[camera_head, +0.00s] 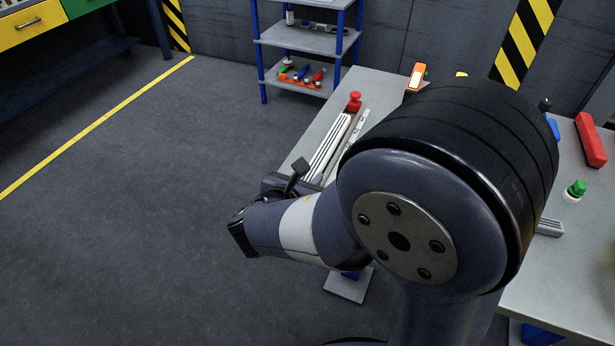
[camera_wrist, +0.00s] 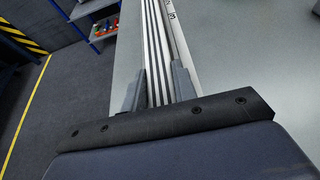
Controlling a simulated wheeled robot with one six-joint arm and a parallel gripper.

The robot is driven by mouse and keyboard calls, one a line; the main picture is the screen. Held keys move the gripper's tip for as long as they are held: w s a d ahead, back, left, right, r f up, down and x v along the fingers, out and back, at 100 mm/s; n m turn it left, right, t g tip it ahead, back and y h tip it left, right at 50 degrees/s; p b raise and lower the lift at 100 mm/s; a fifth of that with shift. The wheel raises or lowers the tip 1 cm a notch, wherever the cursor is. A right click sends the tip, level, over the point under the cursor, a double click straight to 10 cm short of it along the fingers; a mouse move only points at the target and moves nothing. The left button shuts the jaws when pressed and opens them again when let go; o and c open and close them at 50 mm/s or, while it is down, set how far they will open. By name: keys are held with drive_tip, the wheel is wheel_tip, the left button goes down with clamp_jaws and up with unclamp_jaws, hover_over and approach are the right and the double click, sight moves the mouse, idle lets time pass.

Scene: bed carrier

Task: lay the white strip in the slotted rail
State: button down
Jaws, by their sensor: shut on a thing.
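My gripper's two grey fingers (camera_wrist: 158,88) stand on either side of a long, light piece with dark lengthwise grooves, which looks like the slotted rail (camera_wrist: 157,45). The gripper is shut on what I take to be the white strip, between the fingers. I cannot clearly separate the strip from the rail, or tell whether it is seated. In the head view the grooved rail (camera_head: 327,150) lies along the table's left edge. My arm hides much of the gripper and the rail's near end there.
A pale marked bar (camera_wrist: 178,35) lies beside the rail on the right. The grey table (camera_head: 375,85) also bears a red-knobbed item (camera_head: 354,102), an orange item (camera_head: 416,77), a red block (camera_head: 590,140) and a green-topped item (camera_head: 576,189). A blue shelf (camera_head: 297,45) stands behind; left floor is clear.

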drive_tip(key=c, duration=1.1)
unclamp_jaws()
drive_tip(key=shift+o, duration=0.2)
drive_tip(key=p+v, duration=0.1)
drive_tip(key=v, duration=0.9)
drive_tip(key=shift+s+a+r+p, duration=0.15)
drive_tip(key=shift+s+r+p, duration=0.05)
drive_tip(key=shift+s+p, duration=0.2)
drive_tip(key=shift+w, duration=0.1)
